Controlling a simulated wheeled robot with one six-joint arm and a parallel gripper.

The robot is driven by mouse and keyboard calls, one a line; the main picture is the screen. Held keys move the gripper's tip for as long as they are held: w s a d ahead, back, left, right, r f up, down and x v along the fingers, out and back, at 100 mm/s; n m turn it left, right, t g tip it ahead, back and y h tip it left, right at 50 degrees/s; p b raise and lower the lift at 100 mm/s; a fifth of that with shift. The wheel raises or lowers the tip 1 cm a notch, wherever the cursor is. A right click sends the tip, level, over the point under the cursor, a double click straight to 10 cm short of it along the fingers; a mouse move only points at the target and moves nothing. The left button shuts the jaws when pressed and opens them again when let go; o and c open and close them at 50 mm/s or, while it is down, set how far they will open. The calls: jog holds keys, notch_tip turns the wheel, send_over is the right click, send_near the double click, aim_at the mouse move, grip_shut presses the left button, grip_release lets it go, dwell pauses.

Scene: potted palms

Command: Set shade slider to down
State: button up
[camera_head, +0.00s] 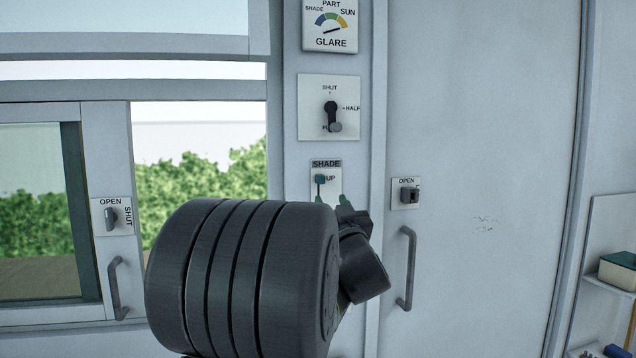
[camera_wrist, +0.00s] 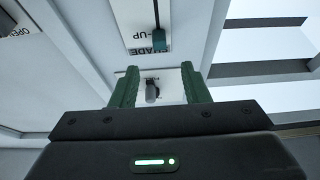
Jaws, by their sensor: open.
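The shade slider plate (camera_head: 333,164) is a small white panel on the wall post, marked SHADE and UP. Its teal knob (camera_head: 320,180) sits beside the word UP, and the lower plate is hidden behind my arm. In the wrist view the plate (camera_wrist: 128,20) appears upside down, with the knob (camera_wrist: 158,41) at the UP end of a dark slot. My gripper (camera_head: 331,200) is open and empty, its green fingertips just below the knob in the head view. In the wrist view my gripper (camera_wrist: 160,68) has its fingers apart, and the knob shows beyond the fingertips, not between them.
Above the plate are a SHUT/HALF lever (camera_head: 331,112) and a glare dial (camera_head: 330,28). To the right are a small OPEN switch (camera_head: 409,194) and a door handle (camera_head: 407,268). A window latch (camera_head: 111,217) and window handle (camera_head: 117,288) are at left.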

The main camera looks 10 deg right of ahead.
aim_at(322, 181)
jog(key=p+x, duration=0.1)
jog(key=x, duration=0.9)
jog(key=shift+f+p, duration=0.1)
jog(key=shift+p, duration=0.3)
jog(key=shift+c, duration=0.2)
grip_shut()
